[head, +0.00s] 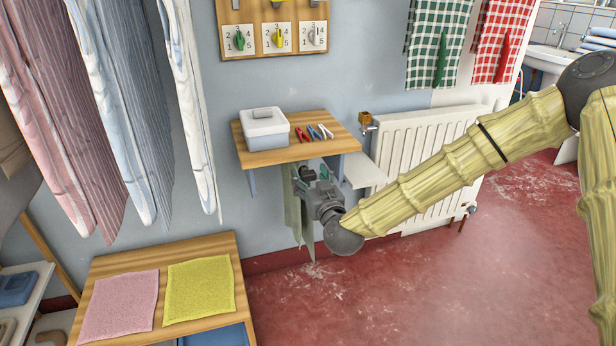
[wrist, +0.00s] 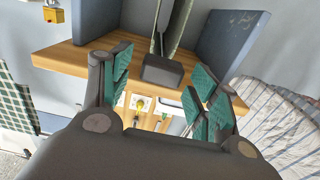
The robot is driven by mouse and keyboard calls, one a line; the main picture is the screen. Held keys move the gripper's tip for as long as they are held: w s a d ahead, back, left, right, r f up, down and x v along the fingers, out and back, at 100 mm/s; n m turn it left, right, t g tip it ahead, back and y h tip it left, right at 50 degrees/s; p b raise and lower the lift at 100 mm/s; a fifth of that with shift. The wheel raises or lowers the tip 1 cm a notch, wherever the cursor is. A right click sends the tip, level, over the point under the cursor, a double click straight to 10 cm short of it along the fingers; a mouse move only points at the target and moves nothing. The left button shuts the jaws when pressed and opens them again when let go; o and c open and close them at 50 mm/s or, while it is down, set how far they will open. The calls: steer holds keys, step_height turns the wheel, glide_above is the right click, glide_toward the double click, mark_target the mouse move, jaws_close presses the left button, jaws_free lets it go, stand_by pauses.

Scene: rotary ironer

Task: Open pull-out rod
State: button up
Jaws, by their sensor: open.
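The pull-out rod is under a small wooden wall shelf (head: 258,158), which also fills the top of the wrist view (wrist: 70,58). In the wrist view a dark block (wrist: 164,72), seemingly the rod's front end, lies between my fingers. A grey-green cloth (head: 292,212) hangs below the shelf and shows behind the block in the wrist view (wrist: 182,25). My gripper (head: 308,178) is below the shelf's front. Its green-padded fingers (wrist: 162,78) are open, one on each side of the block, with visible gaps. In the head view my gripper hides the rod's end.
Blue-grey brackets (wrist: 235,30) flank the cloth. A lidded box (head: 264,128) and several small tools stand on the shelf. A white radiator (head: 410,140) is on the right. A low table (head: 215,246) with pink and yellow cloths is at lower left. The red floor in front is clear.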

steer(key=shift+x, duration=1)
jaws_close()
steer(key=shift+a, duration=0.1)
